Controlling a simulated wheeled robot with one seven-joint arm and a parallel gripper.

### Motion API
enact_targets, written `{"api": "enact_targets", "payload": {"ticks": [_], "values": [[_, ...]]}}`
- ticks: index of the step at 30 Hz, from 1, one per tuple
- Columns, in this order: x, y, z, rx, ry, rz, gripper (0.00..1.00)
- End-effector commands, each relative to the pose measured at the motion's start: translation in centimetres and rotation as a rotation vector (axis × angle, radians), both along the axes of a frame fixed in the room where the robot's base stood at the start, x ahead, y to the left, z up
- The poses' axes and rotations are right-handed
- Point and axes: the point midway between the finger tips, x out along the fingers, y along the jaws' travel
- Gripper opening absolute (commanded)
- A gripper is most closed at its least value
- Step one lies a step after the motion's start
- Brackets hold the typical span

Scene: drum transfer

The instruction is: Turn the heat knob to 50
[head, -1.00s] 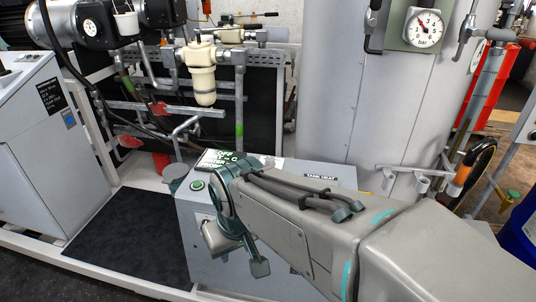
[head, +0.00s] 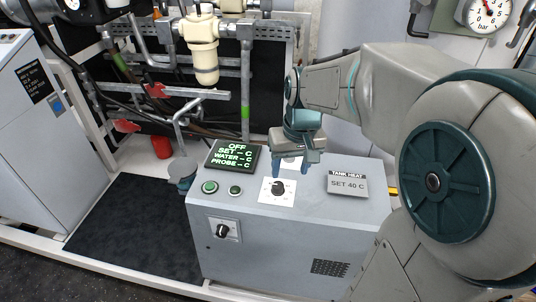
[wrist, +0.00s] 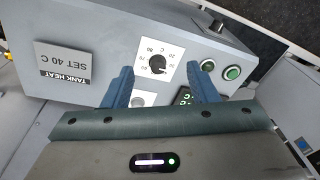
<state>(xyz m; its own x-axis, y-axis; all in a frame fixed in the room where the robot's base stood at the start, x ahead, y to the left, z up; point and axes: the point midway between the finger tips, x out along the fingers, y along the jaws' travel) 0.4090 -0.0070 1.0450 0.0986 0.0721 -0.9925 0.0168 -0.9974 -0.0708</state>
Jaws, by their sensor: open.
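The heat knob (head: 278,187) is a small black dial on a white scale plate on top of the grey control box (head: 300,222). In the wrist view the knob (wrist: 157,64) appears just ahead of and between the blue fingers, with scale numbers around it. I cannot read its pointer surely. My gripper (head: 291,173) points down over the box top, open and empty. In the wrist view the fingers (wrist: 161,70) are wide apart, one on each side of the scale plate. They do not grip the knob; their exact height above it is unclear.
A dark display (head: 233,156) reads OFF, with dashes for SET, WATER and PROBE. Two green buttons (head: 210,187) sit left of the knob. A plate (head: 347,184) reads TANK HEAT, SET 40 C. Another black knob (head: 222,231) is on the box front. Pipes stand behind.

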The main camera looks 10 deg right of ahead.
Motion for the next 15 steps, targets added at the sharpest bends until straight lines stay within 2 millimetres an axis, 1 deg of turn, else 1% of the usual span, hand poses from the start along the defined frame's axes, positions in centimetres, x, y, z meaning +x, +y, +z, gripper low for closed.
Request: {"api": "enact_targets", "payload": {"ticks": [1,6,10,15], "values": [[1.5,0.0,0.0,-0.002,0.02,0.005,0.53],[5.6,-0.2,-0.6,-0.014,0.064,0.023,0.53],[7.6,-0.2,-1.1,-0.028,0.086,0.036,0.53],[8.8,-0.1,-1.5,-0.037,0.098,0.045,0.53]]}}
